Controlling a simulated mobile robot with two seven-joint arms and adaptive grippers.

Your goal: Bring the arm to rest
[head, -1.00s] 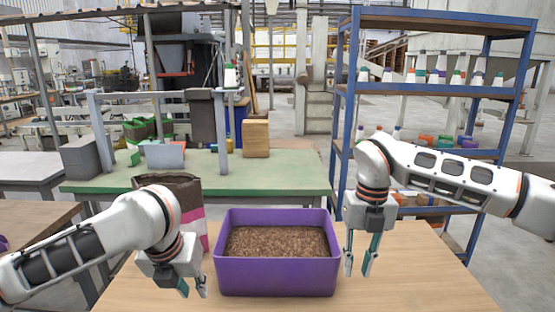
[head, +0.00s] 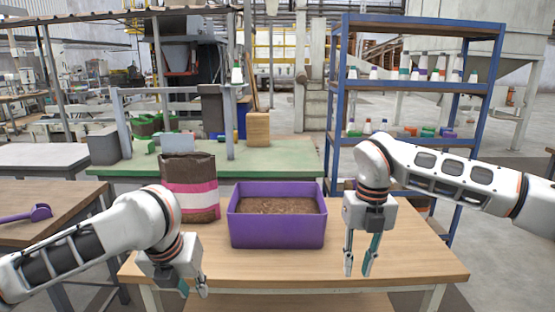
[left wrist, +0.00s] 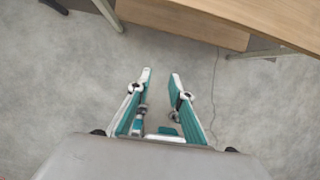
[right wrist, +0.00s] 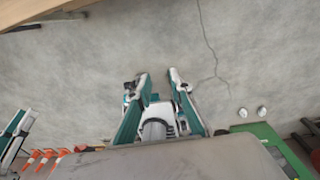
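My left gripper (head: 190,290) hangs fingers down in front of the wooden table's front left edge in the head view. In the left wrist view its two fingers (left wrist: 160,75) are apart with only floor between them, so it is open and empty. My right gripper (head: 359,270) hangs fingers down at the right, in front of the table (head: 420,258). In the right wrist view its fingers (right wrist: 157,78) are apart over bare floor, open and empty. Neither gripper touches anything that I can see.
A purple bin (head: 277,232) of brown pellets stands on the table between my arms. A brown, pink and white bag (head: 190,184) stands to its left. A purple scoop (head: 36,213) lies on the left table. A blue shelf rack (head: 425,85) stands behind on the right.

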